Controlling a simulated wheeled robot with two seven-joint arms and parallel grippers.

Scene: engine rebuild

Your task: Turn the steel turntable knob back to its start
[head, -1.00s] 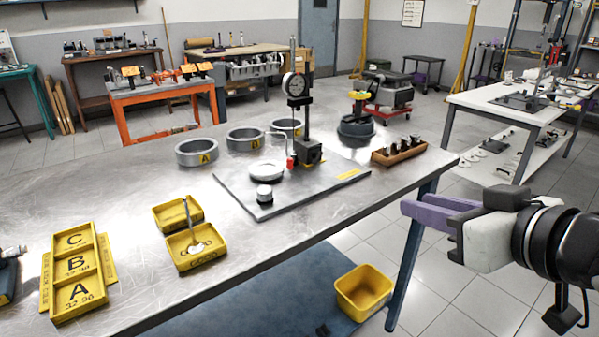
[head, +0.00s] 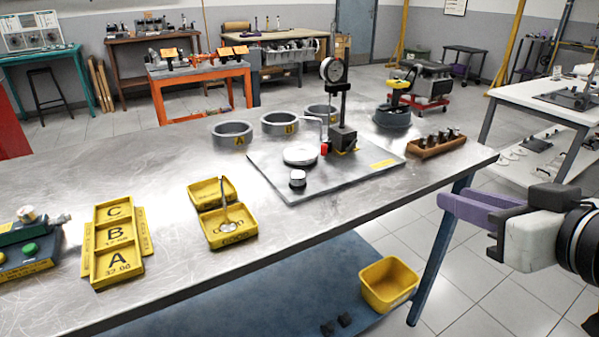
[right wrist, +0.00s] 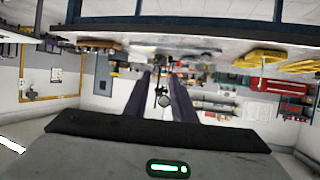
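A steel turntable knob (head: 297,178), a short pale cylinder, stands upright at the front of the grey base plate (head: 262,168). Behind it lies the round, pale turntable disc (head: 300,154). A dial gauge (head: 332,69) on a black stand rises behind them. My right gripper (head: 443,201) has purple fingers and is off the bench's right front edge, well to the right of the knob and touching nothing. In the right wrist view its fingers (right wrist: 162,82) are apart with nothing between them. My left gripper is not in view.
Three rings (head: 280,123) stand behind the plate. A wooden block with pegs (head: 437,147) is at the bench's right end. Yellow trays (head: 228,240) and a lettered tray (head: 113,285) lie to the left. A yellow bin (head: 362,289) sits below the bench.

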